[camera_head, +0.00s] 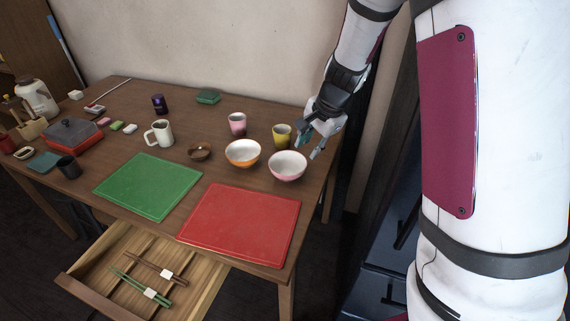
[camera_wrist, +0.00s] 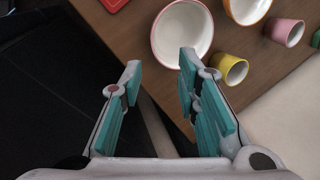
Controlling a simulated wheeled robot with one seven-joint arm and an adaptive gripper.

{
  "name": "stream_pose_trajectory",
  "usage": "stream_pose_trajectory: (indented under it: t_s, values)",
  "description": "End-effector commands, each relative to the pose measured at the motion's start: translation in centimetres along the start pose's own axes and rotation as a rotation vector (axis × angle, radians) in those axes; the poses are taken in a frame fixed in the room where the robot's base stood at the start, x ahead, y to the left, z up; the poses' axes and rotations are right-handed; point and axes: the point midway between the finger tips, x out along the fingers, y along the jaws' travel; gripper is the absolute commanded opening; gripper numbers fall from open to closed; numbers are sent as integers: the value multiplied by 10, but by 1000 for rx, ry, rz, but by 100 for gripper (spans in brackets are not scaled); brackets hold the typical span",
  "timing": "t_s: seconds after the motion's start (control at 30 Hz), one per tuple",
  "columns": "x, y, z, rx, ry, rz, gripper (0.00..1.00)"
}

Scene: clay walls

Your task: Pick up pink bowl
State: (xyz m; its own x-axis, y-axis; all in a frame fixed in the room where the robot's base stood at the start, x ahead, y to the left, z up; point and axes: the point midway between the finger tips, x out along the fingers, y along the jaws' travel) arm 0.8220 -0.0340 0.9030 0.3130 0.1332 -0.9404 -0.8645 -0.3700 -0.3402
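The pink bowl (camera_head: 287,166) stands upright and empty on the wooden table near its right edge, behind the red board. In the wrist view the pink bowl (camera_wrist: 182,33) lies just beyond my fingertips, its pink rim facing the camera. My gripper (camera_head: 314,144) is at the table's right edge, above and slightly behind the bowl. In the wrist view my gripper (camera_wrist: 160,65) is open, with teal pads apart and nothing between them. The fingers appear apart from the bowl.
An orange bowl (camera_head: 243,153) stands left of the pink bowl. A yellow cup (camera_head: 282,135) is close to my gripper, and a pink cup (camera_head: 237,124) is behind. A red board (camera_head: 241,224) and green board (camera_head: 148,186) lie in front. A drawer (camera_head: 190,285) is pulled open below.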

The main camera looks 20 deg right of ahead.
Motion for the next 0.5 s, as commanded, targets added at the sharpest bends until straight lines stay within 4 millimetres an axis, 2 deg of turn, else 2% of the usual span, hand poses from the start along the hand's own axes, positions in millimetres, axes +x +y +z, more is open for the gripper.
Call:
stream_pose_trajectory:
  t_s: [0.3, 0.5]
  values:
    - [60, 2, 0, 0, -2, 4, 30]
    - [79, 1, 0, -2, -1, 1, 30]
